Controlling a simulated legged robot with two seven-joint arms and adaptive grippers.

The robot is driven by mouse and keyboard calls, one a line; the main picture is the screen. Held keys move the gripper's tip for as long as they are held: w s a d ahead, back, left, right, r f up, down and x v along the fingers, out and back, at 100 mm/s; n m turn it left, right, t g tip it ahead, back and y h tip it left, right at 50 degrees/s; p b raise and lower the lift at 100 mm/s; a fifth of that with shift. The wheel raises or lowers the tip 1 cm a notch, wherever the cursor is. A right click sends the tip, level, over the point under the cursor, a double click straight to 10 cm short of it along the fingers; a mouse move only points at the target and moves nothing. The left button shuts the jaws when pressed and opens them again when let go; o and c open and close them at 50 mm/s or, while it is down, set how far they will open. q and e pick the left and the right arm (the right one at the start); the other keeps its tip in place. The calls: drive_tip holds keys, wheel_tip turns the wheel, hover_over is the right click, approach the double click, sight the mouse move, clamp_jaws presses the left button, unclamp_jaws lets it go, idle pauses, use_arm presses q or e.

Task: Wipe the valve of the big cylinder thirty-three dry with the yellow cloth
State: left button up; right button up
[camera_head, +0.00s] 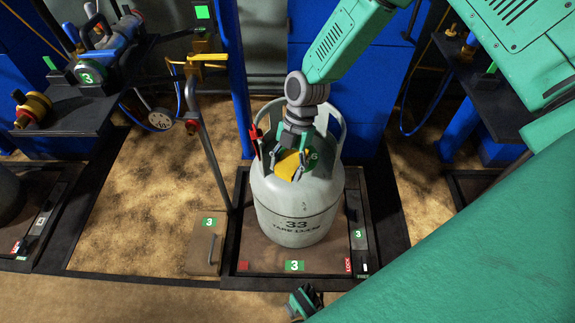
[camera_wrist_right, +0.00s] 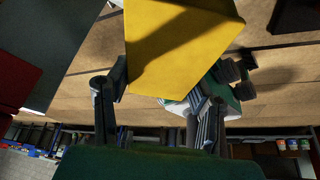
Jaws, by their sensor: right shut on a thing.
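The big cylinder (camera_head: 300,205), pale grey and marked 33, stands upright on a scale platform (camera_head: 262,262). My right gripper (camera_head: 290,168) comes down from above, inside the cylinder's collar. It is shut on the yellow cloth (camera_head: 287,165), which lies at the valve area. The valve is hidden behind the gripper and cloth. In the right wrist view the cloth (camera_wrist_right: 180,50) spreads above the fingers of the right gripper (camera_wrist_right: 158,95). A dark and green gripper-like part (camera_head: 304,301), seemingly my left gripper, shows at the bottom edge; its fingers are unclear.
A red-handled item (camera_head: 255,137) is at the collar's left side. A pole with a yellow handle (camera_head: 208,62) stands left of the cylinder. A brown box (camera_head: 205,246) is beside the scale. A dark bench (camera_head: 75,115) holds tools at left. A blue post (camera_head: 238,90) stands close behind.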

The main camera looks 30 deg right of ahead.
drive_tip(key=shift+d+f, duration=0.1)
drive_tip(key=shift+w+d, duration=0.25)
drive_tip(key=shift+d, duration=0.05)
drive_tip(key=shift+s+a, duration=0.1)
drive_tip(key=shift+s+a, duration=0.4)
drive_tip(key=shift+w+d, duration=0.1)
drive_tip(key=shift+w+d, duration=0.4)
drive_tip(key=shift+d, duration=0.05)
drive_tip(key=shift+s+a, duration=0.1)
drive_tip(key=shift+a, duration=0.05)
